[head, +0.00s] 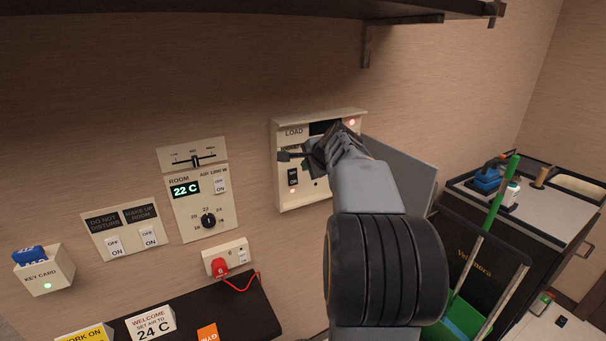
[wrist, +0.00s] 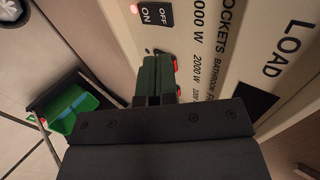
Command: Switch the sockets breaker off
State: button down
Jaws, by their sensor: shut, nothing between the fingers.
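The load panel (head: 277,197) is a cream box on the wall, its cover swung out to the right. Its leftmost switch, the sockets breaker (head: 293,177), is a black rocker marked OFF and ON with a red lamp lit below it. In the wrist view the breaker (wrist: 158,13) is at the top, in line with the partly cut-off SOCKETS label. My gripper and arm hide the middle switches.
The grey open cover (head: 402,172) stands right behind my arm. A shelf (head: 250,8) juts out above. A thermostat (head: 190,215), a socket with a red plug (head: 219,268) and a key card holder (head: 48,275) are on the left. A cart (head: 480,250) stands right.

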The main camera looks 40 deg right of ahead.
jog(key=s+r, duration=0.2)
jog(key=r, duration=0.1)
jog(key=s+a+r, duration=0.1)
jog(key=shift+s+r, duration=0.15)
jog(key=shift+r, duration=0.2)
dwell(0.4)
jog(key=s+a+f+n+g, duration=0.45)
jog(key=f+n, duration=0.35)
jog(key=f, duration=0.3)
jog(key=s+a+f+n, duration=0.2)
jog(key=s+a+n, duration=0.2)
jog(key=a, duration=0.3)
jog(key=s+a+f+n+g+y, duration=0.1)
jog(key=s+a+f+n, duration=0.2)
jog(key=a, duration=0.3)
jog(key=s+a+f+n, duration=0.3)
jog(key=s+a+n, duration=0.1)
jog(key=a, duration=0.3)
jog(key=shift+s+a+n, duration=0.35)
jog(key=shift+s+n, duration=0.05)
jog(key=shift+s, duration=0.5)
